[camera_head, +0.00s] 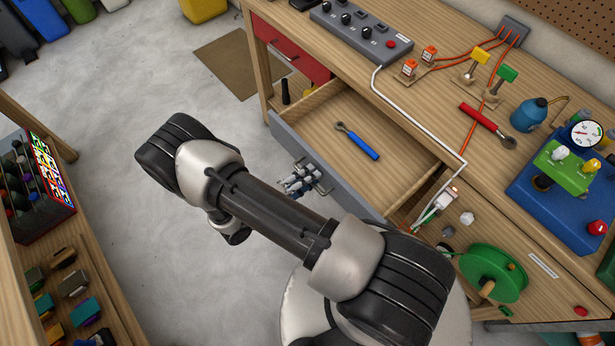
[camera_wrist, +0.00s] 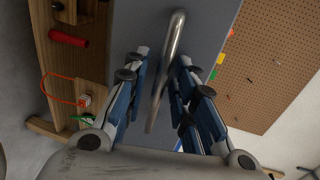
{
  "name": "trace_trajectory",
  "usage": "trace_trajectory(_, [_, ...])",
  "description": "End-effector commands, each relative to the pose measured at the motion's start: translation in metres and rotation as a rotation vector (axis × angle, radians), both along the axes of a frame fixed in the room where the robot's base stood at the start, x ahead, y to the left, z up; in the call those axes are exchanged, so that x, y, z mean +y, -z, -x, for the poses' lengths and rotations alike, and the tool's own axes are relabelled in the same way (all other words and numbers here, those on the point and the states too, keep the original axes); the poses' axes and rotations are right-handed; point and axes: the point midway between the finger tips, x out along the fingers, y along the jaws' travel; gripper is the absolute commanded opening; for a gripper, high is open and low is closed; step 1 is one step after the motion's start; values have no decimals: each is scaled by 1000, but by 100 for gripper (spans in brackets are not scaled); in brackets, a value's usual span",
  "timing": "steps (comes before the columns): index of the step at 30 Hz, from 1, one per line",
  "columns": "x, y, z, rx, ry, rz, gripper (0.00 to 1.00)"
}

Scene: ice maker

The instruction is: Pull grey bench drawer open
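The grey bench drawer (camera_head: 283,133) is pulled out from the wooden bench in the head view, its inside showing. A blue-handled wrench (camera_head: 358,141) lies in it. The drawer's metal bar handle (camera_wrist: 169,62) stands on its grey front (camera_wrist: 215,22) in the wrist view. My gripper (camera_wrist: 161,68) is at the handle with a finger on each side of the bar. The fingers are apart; a gap shows between the left finger and the bar, and the right finger is close to it. Whether the right finger touches is unclear. In the head view my gripper (camera_head: 298,181) is small and partly merges with the handle.
A red drawer front (camera_head: 290,50) is left of the open drawer. The bench top holds a switch box (camera_head: 360,30), cables, and a blue gauge device (camera_head: 560,205). A green reel (camera_head: 494,273) is at the lower right. Clear concrete floor (camera_head: 130,90) lies left of the drawer.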

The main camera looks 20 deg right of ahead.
Motion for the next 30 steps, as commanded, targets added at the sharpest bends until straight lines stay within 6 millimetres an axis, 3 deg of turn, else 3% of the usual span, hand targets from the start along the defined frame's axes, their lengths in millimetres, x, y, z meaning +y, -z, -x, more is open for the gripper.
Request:
trace_trajectory(13, [8, -1, 2, -1, -3, 0, 29])
trace_trajectory(24, [77, -16, 24, -2, -6, -2, 29])
trace_trajectory(30, [104, -21, 33, -1, -2, -1, 29])
